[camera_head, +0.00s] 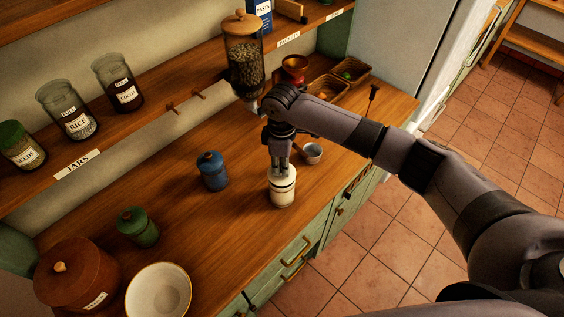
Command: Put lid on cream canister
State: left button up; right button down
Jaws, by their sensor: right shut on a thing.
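The cream canister (282,193) stands upright on the wooden counter, near its front edge, with a dark band around its upper part. My right gripper (281,163) points straight down over it and is shut on the cream lid (283,172). The lid is at the canister's mouth; I cannot tell whether it is fully seated or slightly above the rim. The fingers hide part of the lid's top. My left gripper is not in view.
A blue canister (212,171) and a green canister (138,227) stand to the left. A white bowl (158,292) and a brown lidded pot (78,277) are at the lower left. A small grey cup (313,153) is close behind the gripper. Jars line the shelf.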

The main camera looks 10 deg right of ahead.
jog(key=shift+f+b, duration=0.45)
jog(key=shift+f, duration=0.5)
dwell(0.3)
dwell(0.5)
jog(key=c, duration=1.4)
grip_release()
jog(key=shift+c, duration=0.2)
jog(key=shift+r, duration=0.15)
jog(key=shift+r+p, duration=0.4)
jog(key=shift+r, duration=1.75)
notch_tip(320, 180, up, 12)
